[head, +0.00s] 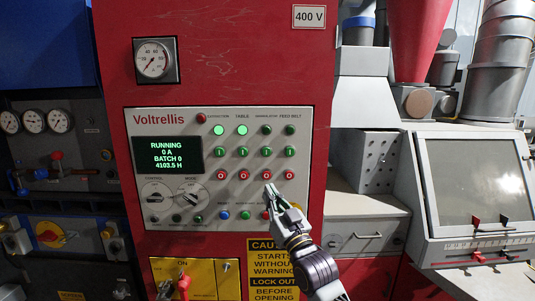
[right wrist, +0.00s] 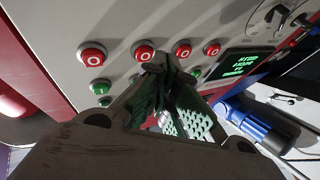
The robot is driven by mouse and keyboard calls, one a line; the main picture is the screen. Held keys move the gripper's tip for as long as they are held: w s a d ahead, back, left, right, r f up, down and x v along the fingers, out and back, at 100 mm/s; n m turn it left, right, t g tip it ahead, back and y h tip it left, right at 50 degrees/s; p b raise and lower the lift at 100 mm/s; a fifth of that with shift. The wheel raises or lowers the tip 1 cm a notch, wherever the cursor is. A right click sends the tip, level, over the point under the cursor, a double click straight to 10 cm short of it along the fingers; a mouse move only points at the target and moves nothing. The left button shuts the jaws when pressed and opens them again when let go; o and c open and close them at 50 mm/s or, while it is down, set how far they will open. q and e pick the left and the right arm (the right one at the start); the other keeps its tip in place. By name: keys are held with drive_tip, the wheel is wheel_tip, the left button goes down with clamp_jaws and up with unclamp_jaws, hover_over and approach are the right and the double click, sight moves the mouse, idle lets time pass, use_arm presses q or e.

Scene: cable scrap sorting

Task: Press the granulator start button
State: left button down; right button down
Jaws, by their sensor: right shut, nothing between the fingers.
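The granulator start button (head: 266,152) is the green button marked I in the third column of the grey control panel (head: 315,125). The dark granulator lamp (head: 266,130) is above it and the red stop button (head: 267,174) below it. My right gripper (head: 270,192) is shut and empty, its tips just below that stop button in the head view. In the right wrist view, turned upside down, the fingertips (right wrist: 157,72) overlap the third column, beside its red stop button (right wrist: 144,53); they hide the green start button. Contact cannot be told. My left gripper is not in view.
The extraction lamp (head: 218,130) and table lamp (head: 241,130) are lit green. The display (head: 168,154) reads RUNNING. The feed belt start button (head: 290,152) is close on the right.

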sight(270, 153)
drive_tip(key=s+r+y, duration=0.1)
drive_tip(key=s+r, duration=0.2)
drive_tip(key=r, duration=0.2)
drive_tip(key=s+r+n+t+y, duration=0.1)
drive_tip(key=s+r+y, duration=0.1)
drive_tip(key=r, duration=0.4)
drive_tip(key=shift+s+a+r, duration=0.15)
drive_tip(key=shift+s, duration=0.6)
drive_tip(key=shift+w, duration=0.2)
drive_tip(key=shift+w, duration=4.25)
drive_tip(key=shift+w, duration=0.85)
drive_tip(key=shift+s, duration=0.85)
drive_tip(key=shift+s, duration=0.1)
drive_tip(key=shift+s+p, duration=0.4)
drive_tip(key=shift+s, duration=2)
